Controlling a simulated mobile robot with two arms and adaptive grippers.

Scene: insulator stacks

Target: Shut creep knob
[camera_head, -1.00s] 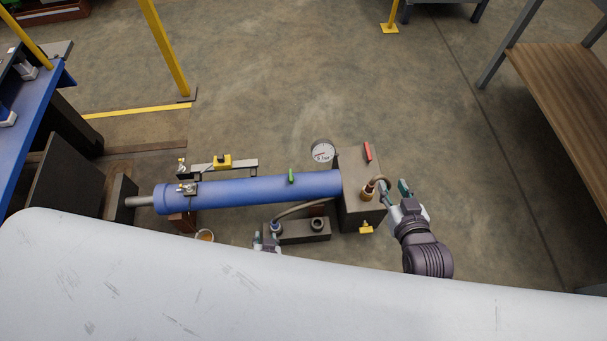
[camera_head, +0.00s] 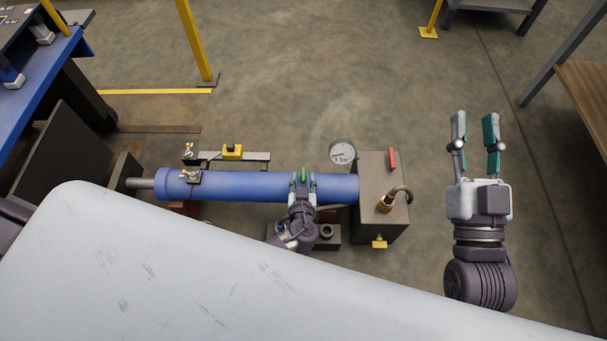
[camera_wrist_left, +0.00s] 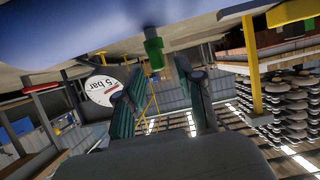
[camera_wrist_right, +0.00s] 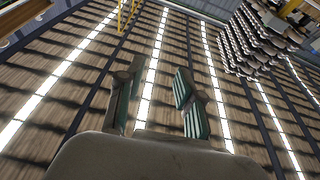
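A small green knob (camera_head: 304,174) stands on top of the blue cylinder (camera_head: 240,186); no label is readable on it. My left gripper (camera_head: 304,182) is at this knob, with one finger on either side. In the left wrist view the green knob (camera_wrist_left: 154,52) shows between and just beyond the parted fingertips (camera_wrist_left: 158,70), with gaps on both sides. Whether they touch it is unclear. My right gripper (camera_head: 476,118) is open and empty, over the floor right of the dark block. In the right wrist view its fingers (camera_wrist_right: 157,75) are apart with nothing between them.
A gauge (camera_head: 342,152) marked "5 bar" stands close behind the cylinder. The dark block (camera_head: 372,170) carries a red lever (camera_head: 391,159), a brass fitting with a curved pipe (camera_head: 385,204) and a yellow knob (camera_head: 379,244). A yellow-topped rail (camera_head: 232,152) lies behind the cylinder.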

